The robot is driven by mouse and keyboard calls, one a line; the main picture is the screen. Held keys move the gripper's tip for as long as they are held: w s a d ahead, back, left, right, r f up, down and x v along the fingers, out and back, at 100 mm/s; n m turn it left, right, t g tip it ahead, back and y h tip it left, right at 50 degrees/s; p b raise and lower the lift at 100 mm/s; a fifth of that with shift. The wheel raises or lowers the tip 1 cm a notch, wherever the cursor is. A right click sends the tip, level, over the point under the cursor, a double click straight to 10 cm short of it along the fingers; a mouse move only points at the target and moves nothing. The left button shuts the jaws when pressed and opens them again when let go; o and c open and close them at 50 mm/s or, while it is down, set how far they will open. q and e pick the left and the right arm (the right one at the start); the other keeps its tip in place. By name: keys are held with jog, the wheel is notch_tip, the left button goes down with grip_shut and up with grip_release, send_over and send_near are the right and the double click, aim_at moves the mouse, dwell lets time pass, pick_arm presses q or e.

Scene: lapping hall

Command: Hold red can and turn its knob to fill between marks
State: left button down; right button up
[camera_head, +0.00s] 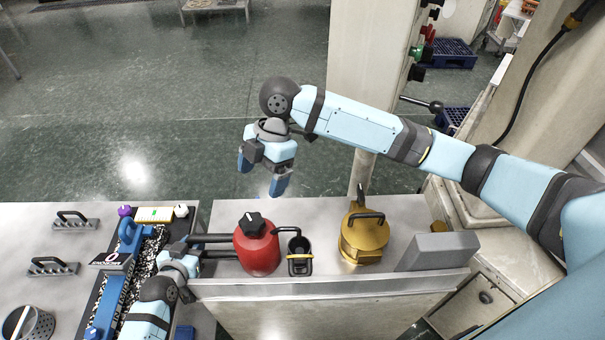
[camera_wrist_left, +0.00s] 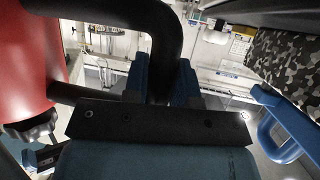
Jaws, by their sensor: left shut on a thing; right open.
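The red can (camera_head: 258,252) stands upright on the grey bench, with a black knob (camera_head: 251,222) on top and a dark spout to its right. A small black cup (camera_head: 300,264) with a yellow band is under or beside the spout end. My left gripper (camera_head: 183,262) is left of the can, shut on its black handle (camera_head: 212,238). In the left wrist view the handle (camera_wrist_left: 160,30) passes between the blue fingers, with the can (camera_wrist_left: 25,60) at left. The cup's fill level cannot be told. My right gripper (camera_head: 263,174) is open and empty, beyond the can and higher.
A brass can (camera_head: 365,236) stands right of the cup, and a grey block (camera_head: 440,251) is further right. Bench between cup and brass can is clear.

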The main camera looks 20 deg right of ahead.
notch_tip(320, 180, down, 6)
jog(key=d+n+t, duration=0.1)
jog(key=n+t, duration=0.1)
jog(key=t, duration=0.1)
jog(key=n+t+y, duration=0.1)
jog(key=n+t, duration=1)
jog(key=n, duration=0.5)
send_near(253, 223)
jog(key=x, duration=1)
jog(key=shift+w+f, duration=0.1)
jog(key=shift+w, duration=0.15)
jog(key=c, duration=0.9)
